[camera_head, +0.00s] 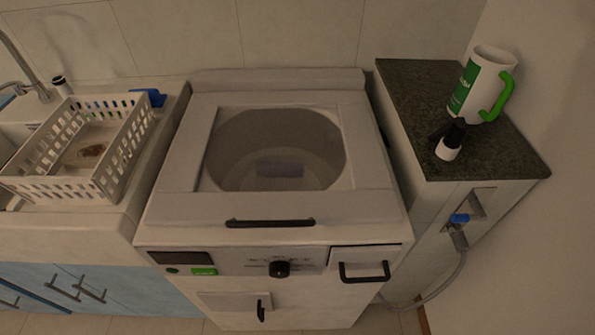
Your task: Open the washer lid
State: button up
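The washer (235,284) stands in the middle of the head view, between a sink counter and a small cabinet. Its lid (172,176) lies flat on top and looks closed. The lid has a large window, and the pale drum (275,150) shows through it. A dark bar handle (270,223) runs along the lid's front edge. My gripper is not in view, and nothing touches the lid.
A white basket (122,165) sits on the left counter near a faucet (40,88). A white and green mug (484,85) and a small black-and-white bottle (450,147) stand on the right cabinet's dark top (405,100). A hose with a blue valve (459,219) hangs at right.

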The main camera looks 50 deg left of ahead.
aim_at(176, 201)
jog(key=j+u, duration=0.1)
jog(key=u, duration=0.25)
jog(key=j+u, duration=0.1)
jog(key=u, duration=0.25)
jog(key=j+u, duration=0.1)
jog(key=u, duration=0.25)
